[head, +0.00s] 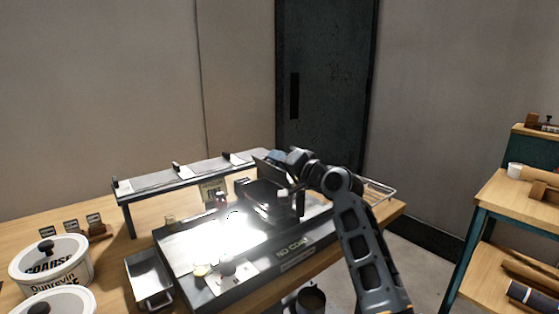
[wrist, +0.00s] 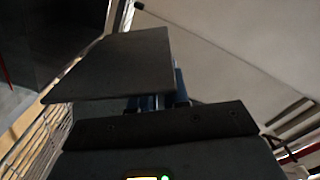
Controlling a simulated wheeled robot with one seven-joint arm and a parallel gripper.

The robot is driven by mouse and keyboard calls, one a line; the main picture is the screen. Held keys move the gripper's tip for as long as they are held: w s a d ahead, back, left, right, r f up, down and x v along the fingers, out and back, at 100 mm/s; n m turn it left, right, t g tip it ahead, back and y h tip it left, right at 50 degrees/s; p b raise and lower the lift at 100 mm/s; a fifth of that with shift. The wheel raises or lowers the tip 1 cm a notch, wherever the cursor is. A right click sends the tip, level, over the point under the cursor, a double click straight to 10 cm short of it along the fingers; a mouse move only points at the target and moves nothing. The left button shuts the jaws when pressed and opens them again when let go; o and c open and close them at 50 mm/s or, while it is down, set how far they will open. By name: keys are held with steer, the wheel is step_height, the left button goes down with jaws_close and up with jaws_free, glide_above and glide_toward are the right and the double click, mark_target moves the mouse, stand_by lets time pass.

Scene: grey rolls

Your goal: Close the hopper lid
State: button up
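The hopper lid (head: 274,172) looks like a dark flat panel standing tilted up on the dark machine (head: 262,195) on the workbench. In the wrist view a dark flat plate (wrist: 115,65), seemingly the lid, fills the upper left at a slant. My gripper (head: 279,156) is at the lid's upper edge in the head view, close behind or beside it; contact cannot be told. Its fingertips are small and partly hidden there. Blue parts show behind the plate in the wrist view, too covered to read the fingers' opening.
A bright glossy tray surface (head: 220,235) lies left of the machine. A raised grey shelf (head: 185,177) runs behind. White tubs (head: 50,262) and a metal pan (head: 149,278) stand left. A wire rack (head: 378,190) is right of my arm. A wooden shelf unit stands far right.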

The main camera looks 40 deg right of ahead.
steer(key=o, duration=0.4)
steer(key=shift+s+d+f, duration=0.1)
steer(key=shift+s, duration=1.9)
steer(key=shift+s+d, duration=0.1)
steer(key=shift+s, duration=1.85)
